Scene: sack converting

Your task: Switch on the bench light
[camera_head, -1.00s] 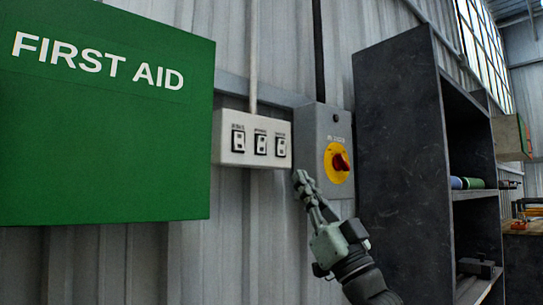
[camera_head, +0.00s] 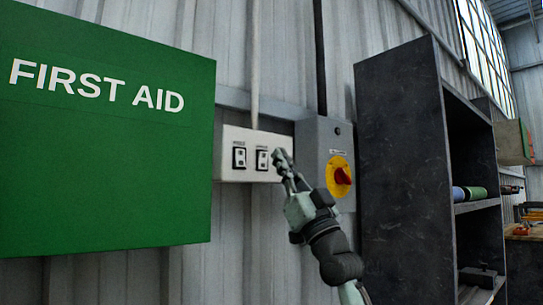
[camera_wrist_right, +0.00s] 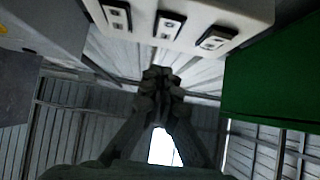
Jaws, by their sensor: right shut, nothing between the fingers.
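A white switch panel (camera_head: 230,155) with a row of rocker switches is on the corrugated wall. In the head view the left switch (camera_head: 239,158) and middle switch (camera_head: 262,160) show; the right one is hidden behind my right gripper (camera_head: 281,160). The labels are too small to read surely. My right gripper is shut and empty, its fingertips at the panel's right end. In the right wrist view the shut fingers (camera_wrist_right: 162,78) point toward the panel (camera_wrist_right: 190,12), where three switches show. Contact with a switch cannot be told. My left gripper is not in view.
A green first aid box (camera_head: 100,190) juts out left of the panel. A grey box with a red and yellow rotary switch (camera_head: 342,176) is close on the right. A dark shelf unit (camera_head: 400,170) stands further right. Bare wall lies below the panel.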

